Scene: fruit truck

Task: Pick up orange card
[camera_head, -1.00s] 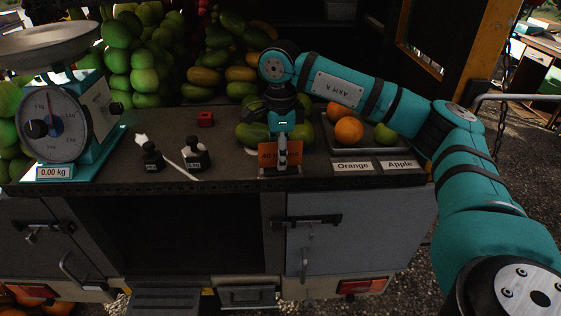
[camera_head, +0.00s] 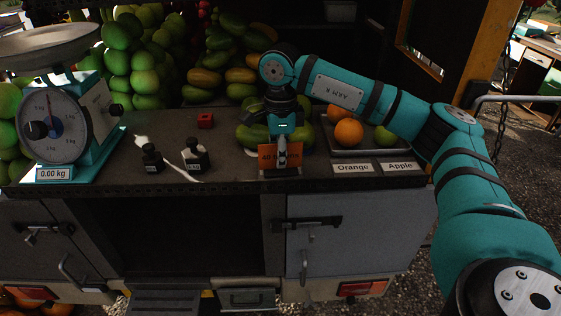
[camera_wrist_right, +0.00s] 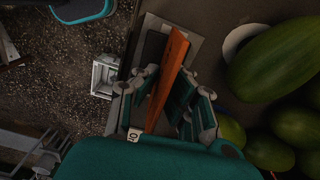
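The orange card (camera_head: 267,155) stands upright in a small stand (camera_head: 280,173) near the counter's front edge, its printed face partly hidden by my right gripper. My right gripper (camera_head: 282,160) points down at the card from above. In the right wrist view the card (camera_wrist_right: 174,62) shows edge-on as an orange strip between the fingers of my right gripper (camera_wrist_right: 169,80). The fingers are spread around it, one on each side; a gap shows on the left side, and contact on the right is unclear. My left gripper is not in view.
A tray (camera_head: 390,152) with oranges and apples is right of the card, behind the Orange label (camera_head: 352,168) and Apple label (camera_head: 398,167).

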